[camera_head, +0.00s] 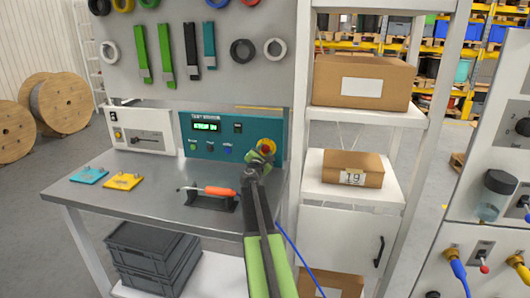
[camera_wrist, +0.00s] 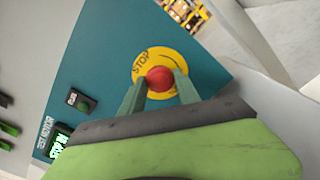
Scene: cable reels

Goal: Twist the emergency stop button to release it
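The emergency stop is a red round button (camera_head: 266,147) on a yellow disc at the right end of the teal test panel (camera_head: 215,151). In the wrist view the red button (camera_wrist: 160,79) is centred on its yellow disc (camera_wrist: 177,62), marked STOP. My gripper (camera_head: 261,157) is right in front of the button. In the wrist view my gripper's two green fingers (camera_wrist: 160,82) stand apart, one at each side of the button. They are very close to its edges; I cannot tell whether they touch it.
A shelf with cardboard boxes (camera_head: 353,168) stands close on the right. Tools hang on the board behind.

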